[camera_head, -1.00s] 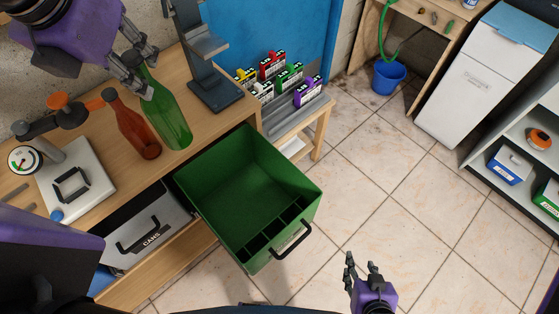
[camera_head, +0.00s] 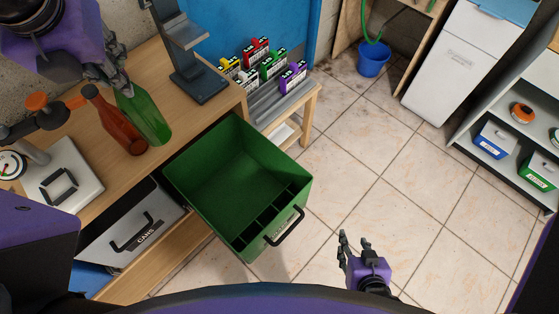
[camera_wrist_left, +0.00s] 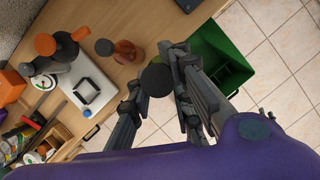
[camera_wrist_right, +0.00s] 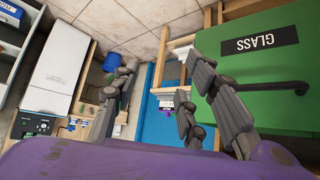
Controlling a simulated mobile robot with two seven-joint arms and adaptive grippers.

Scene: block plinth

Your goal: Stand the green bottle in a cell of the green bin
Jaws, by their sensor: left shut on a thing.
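The green bottle (camera_head: 147,118) is at the worktop's edge beside the red-brown bottle, neck up in my left gripper. My left gripper (camera_head: 118,84) is shut on its upper part, hiding the neck; whether its base touches the worktop is unclear. In the left wrist view the dark bottle top (camera_wrist_left: 156,79) lies between the fingers. The green bin (camera_head: 213,181) stands open to the right of and below the bottle. Its small cells (camera_head: 270,219) run along the handle side. My right gripper (camera_head: 353,246) is open and empty above the floor, right of the bin.
The red-brown bottle (camera_head: 117,122) stands close left of the green one. A grey stand (camera_head: 196,80) is behind on the worktop. A grey CANS drawer (camera_head: 128,228) is left of the bin. The tiled floor (camera_head: 340,140) is clear.

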